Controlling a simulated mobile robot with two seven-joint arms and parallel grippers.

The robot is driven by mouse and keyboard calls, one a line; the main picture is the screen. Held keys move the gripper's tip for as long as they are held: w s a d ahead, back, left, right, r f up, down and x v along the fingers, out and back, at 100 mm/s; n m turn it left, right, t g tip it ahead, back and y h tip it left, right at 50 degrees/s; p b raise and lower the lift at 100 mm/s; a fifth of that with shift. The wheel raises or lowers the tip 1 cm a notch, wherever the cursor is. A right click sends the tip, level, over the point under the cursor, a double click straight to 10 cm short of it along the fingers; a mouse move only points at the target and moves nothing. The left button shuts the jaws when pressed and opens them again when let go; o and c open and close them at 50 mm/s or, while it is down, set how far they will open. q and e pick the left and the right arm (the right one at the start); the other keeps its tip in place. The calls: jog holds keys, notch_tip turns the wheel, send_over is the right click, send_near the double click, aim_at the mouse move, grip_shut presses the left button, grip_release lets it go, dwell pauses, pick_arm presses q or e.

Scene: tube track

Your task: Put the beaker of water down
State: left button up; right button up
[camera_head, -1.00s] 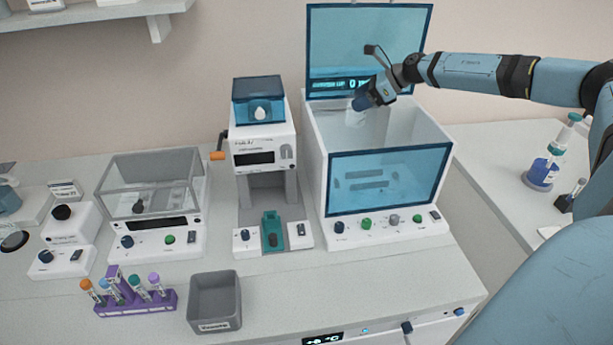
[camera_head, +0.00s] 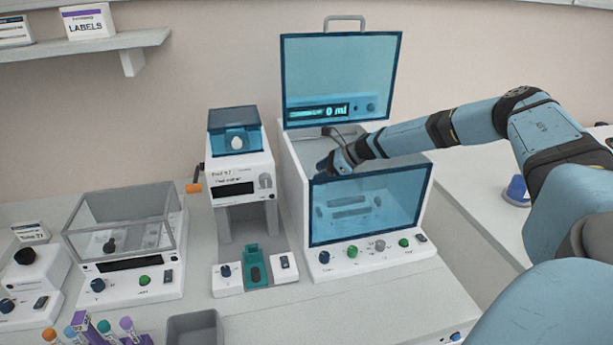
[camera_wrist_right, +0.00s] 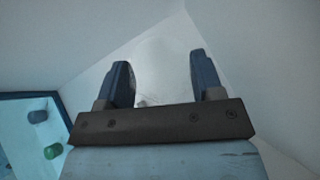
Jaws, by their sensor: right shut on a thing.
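My right gripper (camera_head: 327,166) is down inside the white box-shaped machine (camera_head: 298,180), behind its blue-tinted front window. In the right wrist view the two dark blue fingers (camera_wrist_right: 160,82) stand apart, shut on the beaker (camera_wrist_right: 152,68). The beaker is clear and pale and shows only faintly against the white walls. In the head view the beaker is hidden, so I cannot tell whether it touches the machine's floor or how much water it holds. My left gripper is not in view.
The machine's blue lid (camera_head: 342,70) stands open and its display reads 0 ml. A press-like device (camera_head: 238,170) stands close on the left, then a clear-covered balance (camera_head: 125,235). A grey bin (camera_head: 195,328) and a purple tube rack (camera_head: 135,340) are in front.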

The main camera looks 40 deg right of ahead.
aim_at(310, 173)
jog(key=shift+w+a, duration=0.5)
jog(key=shift+w, duration=0.1)
jog(key=w+a, duration=0.1)
jog(key=w+a+f, duration=0.1)
jog(key=shift+w, duration=0.3)
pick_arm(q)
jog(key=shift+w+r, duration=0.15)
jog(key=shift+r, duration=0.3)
pick_arm(e)
jog(key=shift+f, duration=0.1)
jog(key=shift+s, duration=0.1)
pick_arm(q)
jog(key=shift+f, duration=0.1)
pick_arm(e)
jog(key=shift+f, duration=0.25)
jog(key=o, duration=1)
jog(key=shift+c, duration=0.2)
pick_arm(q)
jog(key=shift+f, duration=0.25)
pick_arm(e)
jog(key=shift+r, duration=0.1)
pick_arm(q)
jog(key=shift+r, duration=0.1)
